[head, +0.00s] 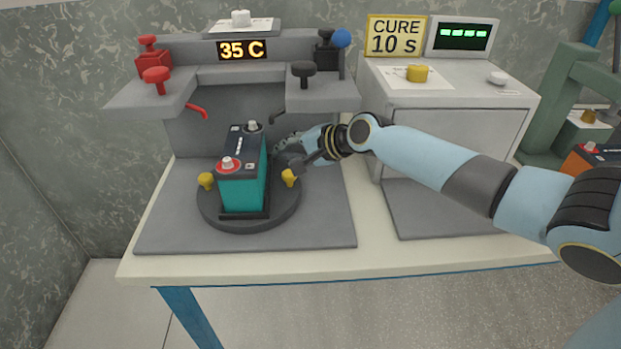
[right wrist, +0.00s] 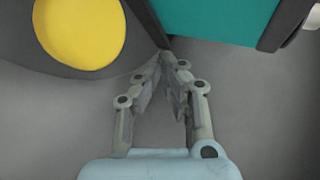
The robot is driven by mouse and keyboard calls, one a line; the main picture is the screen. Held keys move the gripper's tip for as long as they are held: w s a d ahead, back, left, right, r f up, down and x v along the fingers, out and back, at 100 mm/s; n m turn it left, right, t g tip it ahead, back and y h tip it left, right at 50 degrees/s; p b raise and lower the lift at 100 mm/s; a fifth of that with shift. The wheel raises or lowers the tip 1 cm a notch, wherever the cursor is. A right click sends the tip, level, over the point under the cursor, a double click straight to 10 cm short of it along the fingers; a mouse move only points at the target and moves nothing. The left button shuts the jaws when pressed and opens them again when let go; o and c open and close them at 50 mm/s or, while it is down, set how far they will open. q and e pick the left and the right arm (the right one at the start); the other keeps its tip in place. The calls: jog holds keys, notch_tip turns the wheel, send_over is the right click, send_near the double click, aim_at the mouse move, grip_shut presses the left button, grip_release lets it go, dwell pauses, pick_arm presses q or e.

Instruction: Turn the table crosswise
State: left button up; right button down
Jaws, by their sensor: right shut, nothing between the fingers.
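The dark round turntable (head: 270,213) sits on a grey mat, with a yellow knob on its left (head: 206,180) and another on its right (head: 289,177). A teal battery with a black top (head: 241,187) stands upright on it, its long side running front to back, red-ringed terminal nearest me. My right gripper (head: 281,147) is behind the right knob, beside the battery's far right side. In the right wrist view its fingers (right wrist: 170,62) are shut with nothing between them; a yellow knob (right wrist: 80,28) is upper left and the teal battery (right wrist: 215,14) upper right. My left gripper is not in view.
A grey cure box (head: 450,95) stands to the right. The grey mat (head: 320,228) is clear in front.

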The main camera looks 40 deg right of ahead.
jog(key=shift+s, duration=0.1)
dwell(0.3)
jog(key=v, duration=1)
jog(key=shift+s+d+r, duration=0.15)
jog(key=shift+s+d, duration=0.05)
jog(key=shift+s, duration=0.15)
jog(key=shift+s+r, duration=0.3)
jog(key=shift+s, duration=0.1)
